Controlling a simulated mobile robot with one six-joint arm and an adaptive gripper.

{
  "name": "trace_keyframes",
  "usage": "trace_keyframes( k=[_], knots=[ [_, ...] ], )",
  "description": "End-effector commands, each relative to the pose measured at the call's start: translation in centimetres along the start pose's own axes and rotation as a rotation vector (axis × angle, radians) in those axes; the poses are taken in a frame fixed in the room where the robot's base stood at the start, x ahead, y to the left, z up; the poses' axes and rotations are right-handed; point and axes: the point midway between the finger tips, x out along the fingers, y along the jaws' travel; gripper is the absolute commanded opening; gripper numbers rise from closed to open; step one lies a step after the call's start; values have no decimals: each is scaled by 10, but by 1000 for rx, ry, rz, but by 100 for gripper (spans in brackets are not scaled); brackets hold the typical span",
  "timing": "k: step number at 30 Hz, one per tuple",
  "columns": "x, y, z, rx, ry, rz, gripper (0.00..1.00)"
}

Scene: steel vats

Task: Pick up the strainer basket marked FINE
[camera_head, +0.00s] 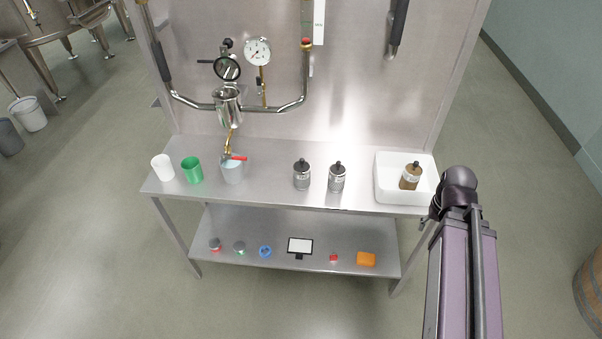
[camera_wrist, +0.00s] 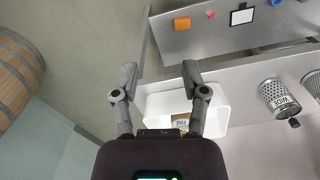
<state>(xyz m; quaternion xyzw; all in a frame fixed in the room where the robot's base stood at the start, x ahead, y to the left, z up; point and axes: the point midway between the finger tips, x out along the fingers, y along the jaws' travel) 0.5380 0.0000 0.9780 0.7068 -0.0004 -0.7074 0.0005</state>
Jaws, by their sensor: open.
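Two grey perforated strainer baskets stand on the bench, a left one (camera_head: 302,175) and a right one (camera_head: 337,178). The right one also shows in the wrist view (camera_wrist: 275,95). A brown basket-like canister with a dark knob (camera_head: 410,177) sits in the white tray (camera_head: 385,190); in the wrist view its labelled part (camera_wrist: 180,121) shows between my fingers. The labels are small and upside down in the wrist view; I cannot surely read which says FINE. My gripper (camera_wrist: 160,80) is open and empty, above the tray.
A white cup (camera_head: 162,167), a green cup (camera_head: 192,170) and a grey pail (camera_head: 232,171) stand at the bench's left. Pipes and gauges (camera_head: 257,52) are on the back panel. The lower shelf (camera_head: 220,262) holds small items. A barrel (camera_wrist: 18,70) stands on the floor.

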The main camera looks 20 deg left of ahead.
Motion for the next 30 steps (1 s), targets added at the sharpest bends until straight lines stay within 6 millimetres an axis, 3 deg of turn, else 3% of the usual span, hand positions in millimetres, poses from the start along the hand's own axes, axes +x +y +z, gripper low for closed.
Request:
trace_keyframes(
  k=[7,9,19,23,30],
  knots=[
    [0,0,0,0,0,0,57],
    [0,0,0,0,0,0,66],
    [7,-9,-12,-110,6,50,66],
    [14,-23,-24,-238,11,108,66],
    [26,-66,-51,-566,15,260,66]
  ],
)
